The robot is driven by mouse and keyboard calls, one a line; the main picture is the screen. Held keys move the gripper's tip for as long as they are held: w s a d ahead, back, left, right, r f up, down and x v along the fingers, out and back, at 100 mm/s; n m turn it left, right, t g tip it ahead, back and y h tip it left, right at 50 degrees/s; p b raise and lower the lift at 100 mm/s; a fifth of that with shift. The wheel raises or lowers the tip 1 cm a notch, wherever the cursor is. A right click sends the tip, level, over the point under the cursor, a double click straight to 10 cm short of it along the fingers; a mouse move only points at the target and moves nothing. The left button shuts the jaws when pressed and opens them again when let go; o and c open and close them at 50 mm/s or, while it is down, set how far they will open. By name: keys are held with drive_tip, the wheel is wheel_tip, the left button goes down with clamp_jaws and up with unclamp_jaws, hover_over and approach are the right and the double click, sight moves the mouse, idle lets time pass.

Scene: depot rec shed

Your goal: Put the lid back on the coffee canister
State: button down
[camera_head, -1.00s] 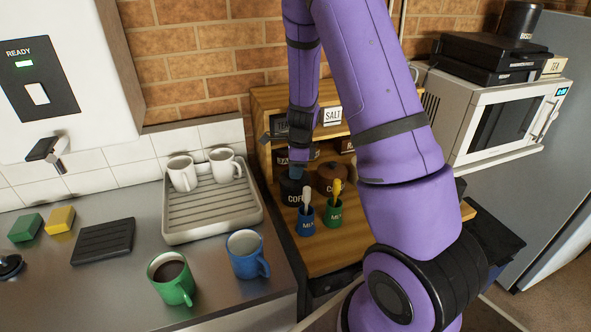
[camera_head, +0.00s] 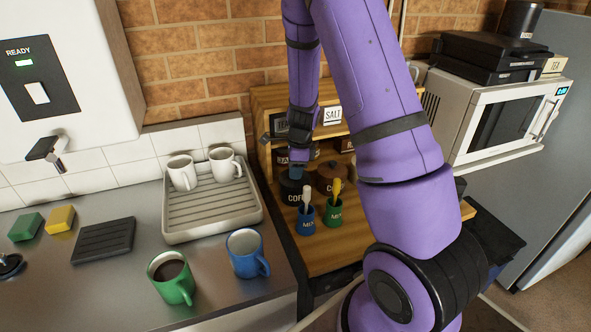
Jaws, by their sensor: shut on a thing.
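The coffee canister (camera_head: 293,196) is dark with pale letters starting "COF". It stands upright on the wooden shelf unit, behind the blue mug-shaped pot. My gripper (camera_head: 297,169) points down right above the canister and is small in view. It is shut on the dark lid (camera_head: 291,177), which is at the canister's top. I cannot tell whether the lid is fully seated, as lid and canister are both dark and partly covered by the gripper.
A brown canister (camera_head: 331,177) stands close at the right. Blue (camera_head: 306,222) and green (camera_head: 333,215) pots with spoons stand in front. A salt box (camera_head: 332,116) is on the upper shelf. A drying tray (camera_head: 213,211) with white mugs is at the left.

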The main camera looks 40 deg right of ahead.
idle(0.3)
drive_tip(key=shift+c, duration=1.8)
unclamp_jaws()
drive_tip(key=shift+r, duration=3.5)
clamp_jaws()
